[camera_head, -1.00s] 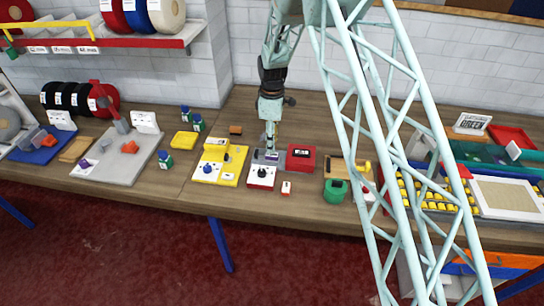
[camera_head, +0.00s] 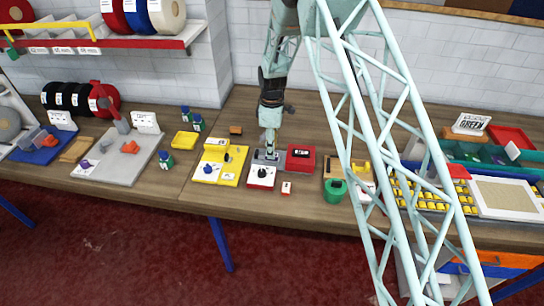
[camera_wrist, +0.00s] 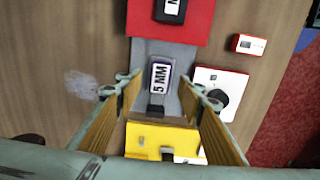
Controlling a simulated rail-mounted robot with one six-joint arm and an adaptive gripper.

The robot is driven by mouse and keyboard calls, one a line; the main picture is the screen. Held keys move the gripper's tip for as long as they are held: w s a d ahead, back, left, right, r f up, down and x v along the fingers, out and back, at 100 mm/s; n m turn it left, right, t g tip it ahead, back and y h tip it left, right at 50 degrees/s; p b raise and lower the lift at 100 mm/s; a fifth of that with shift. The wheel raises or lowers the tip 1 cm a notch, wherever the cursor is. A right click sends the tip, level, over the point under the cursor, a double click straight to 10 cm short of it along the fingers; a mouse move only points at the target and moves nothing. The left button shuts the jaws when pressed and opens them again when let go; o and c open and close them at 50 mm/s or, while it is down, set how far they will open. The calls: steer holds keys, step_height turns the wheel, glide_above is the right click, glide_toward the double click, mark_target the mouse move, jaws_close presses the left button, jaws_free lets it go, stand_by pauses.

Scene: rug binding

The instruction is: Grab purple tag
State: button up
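A small purple piece (camera_head: 84,163) lies on the left part of a grey board (camera_head: 112,172), well to the left of my gripper; I cannot tell whether it is a tag. My gripper (camera_head: 269,150) points down over a grey holder between a red block and a white block with a black knob. In the wrist view its fingers (camera_wrist: 163,92) are spread wide, on either side of a dark block labelled "5 MM" (camera_wrist: 160,78). I see gaps between the fingers and that block.
The red block (camera_head: 301,158) and the white knob block (camera_head: 261,177) stand close to the gripper. A yellow machine (camera_head: 230,158) is on its left, a green container (camera_head: 335,190) on its right. The grey board also bears an orange piece (camera_head: 130,147) and an upright red-handled tool (camera_head: 118,115).

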steer(key=shift+f, duration=1.45)
steer(key=shift+c, duration=0.2)
steer(key=c, duration=0.8)
